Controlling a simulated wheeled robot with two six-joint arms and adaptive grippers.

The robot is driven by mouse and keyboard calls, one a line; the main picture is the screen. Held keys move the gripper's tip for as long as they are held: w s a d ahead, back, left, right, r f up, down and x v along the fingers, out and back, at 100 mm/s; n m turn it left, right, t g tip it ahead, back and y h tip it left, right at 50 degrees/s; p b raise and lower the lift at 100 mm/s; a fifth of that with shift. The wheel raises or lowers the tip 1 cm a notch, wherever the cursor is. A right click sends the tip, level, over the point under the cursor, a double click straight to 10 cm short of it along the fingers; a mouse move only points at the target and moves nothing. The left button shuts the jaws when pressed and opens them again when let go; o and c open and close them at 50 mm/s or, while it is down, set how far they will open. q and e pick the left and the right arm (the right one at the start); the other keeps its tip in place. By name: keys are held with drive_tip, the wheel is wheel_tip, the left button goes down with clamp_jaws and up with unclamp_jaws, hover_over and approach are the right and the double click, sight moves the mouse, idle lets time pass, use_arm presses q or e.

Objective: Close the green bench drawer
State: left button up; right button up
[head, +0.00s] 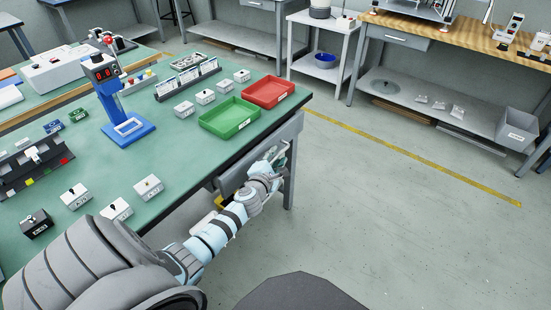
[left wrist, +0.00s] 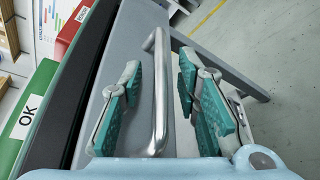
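The green-topped bench (head: 150,165) fills the left of the head view. Its grey drawer (head: 232,180) is under the near right edge, partly hidden by my left arm. How far it stands out I cannot tell. In the left wrist view the drawer's grey front (left wrist: 130,35) carries a metal bar handle (left wrist: 160,90). My left gripper (head: 276,156) is at the drawer front. In the left wrist view its teal-padded fingers (left wrist: 160,85) are spread, one on each side of the handle, with visible gaps. My right gripper is not in view.
A green tray (head: 230,118) marked OK and a red tray (head: 268,92) sit on the bench top near its right corner. A blue stand (head: 125,125) and small white boxes stand farther left. The floor right of the bench is clear.

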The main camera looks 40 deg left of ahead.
sight(262, 156)
use_arm(q)
clamp_jaws()
drive_tip(key=shift+a, duration=0.1)
drive_tip(key=a, duration=0.4)
drive_tip(key=shift+a, duration=0.15)
drive_tip(key=shift+o, duration=0.4)
unclamp_jaws()
drive_tip(key=shift+s+a, duration=0.1)
